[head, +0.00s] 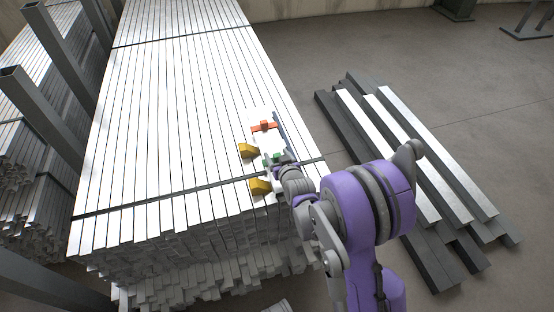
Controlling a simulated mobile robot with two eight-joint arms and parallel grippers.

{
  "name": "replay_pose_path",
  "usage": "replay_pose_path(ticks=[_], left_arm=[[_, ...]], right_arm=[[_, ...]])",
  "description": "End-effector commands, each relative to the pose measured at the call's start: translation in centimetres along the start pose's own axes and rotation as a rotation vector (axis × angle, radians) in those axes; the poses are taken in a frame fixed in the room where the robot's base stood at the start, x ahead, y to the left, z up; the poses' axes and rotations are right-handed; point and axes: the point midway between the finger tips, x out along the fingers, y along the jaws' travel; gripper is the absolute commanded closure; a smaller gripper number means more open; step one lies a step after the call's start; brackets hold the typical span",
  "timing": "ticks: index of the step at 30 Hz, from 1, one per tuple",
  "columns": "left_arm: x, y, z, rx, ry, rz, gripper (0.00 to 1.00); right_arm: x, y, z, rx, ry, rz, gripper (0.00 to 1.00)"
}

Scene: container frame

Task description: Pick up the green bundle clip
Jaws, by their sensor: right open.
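The green bundle clip (267,160) is a small green piece on top of the large stack of metal bars, near its right edge. It is partly hidden by my right gripper (279,163), which is right at it. The right gripper is open; its fingertips are small in the view, and I cannot tell whether they touch the clip. My purple right arm comes in from the lower right. My left gripper is not in view.
An orange clip (264,126) lies on a pale plate behind the green one. Two yellow blocks (249,151) (260,186) sit to the left. The bar stack (170,120) has a dark strap across it. Loose beams (400,150) lie on the floor at right. Grey posts (45,115) stand at left.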

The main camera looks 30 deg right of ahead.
Motion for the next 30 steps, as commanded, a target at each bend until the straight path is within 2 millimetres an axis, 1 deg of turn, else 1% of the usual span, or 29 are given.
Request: replay_pose_path(ticks=[1, 6, 8, 9, 14, 15, 18, 27, 30], left_arm=[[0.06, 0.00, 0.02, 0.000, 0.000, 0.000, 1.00], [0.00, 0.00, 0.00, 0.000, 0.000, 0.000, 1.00], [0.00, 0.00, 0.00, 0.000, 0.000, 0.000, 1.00], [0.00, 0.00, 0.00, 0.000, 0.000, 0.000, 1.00], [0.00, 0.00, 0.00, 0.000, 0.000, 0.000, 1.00], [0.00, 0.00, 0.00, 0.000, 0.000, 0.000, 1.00], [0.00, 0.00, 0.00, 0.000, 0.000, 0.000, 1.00], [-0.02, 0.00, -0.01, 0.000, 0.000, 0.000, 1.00], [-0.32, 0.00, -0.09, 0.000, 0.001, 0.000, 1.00]], right_arm=[[0.24, -0.02, 0.02, 0.000, 0.000, 0.000, 0.30], [0.18, -0.02, -0.04, 0.000, 0.000, 0.000, 0.30], [0.17, -0.02, -0.04, 0.000, 0.000, 0.000, 0.41], [0.17, -0.02, -0.04, 0.000, 0.000, 0.000, 0.48], [0.16, -0.02, -0.03, 0.000, 0.000, 0.000, 0.77], [0.15, -0.02, -0.03, 0.000, 0.000, 0.000, 0.84], [0.15, -0.02, -0.03, 0.000, 0.000, 0.000, 1.00], [0.12, -0.02, -0.08, 0.000, 0.000, 0.000, 1.00], [-0.16, -0.02, -0.69, 0.000, 0.001, 0.000, 1.00]])
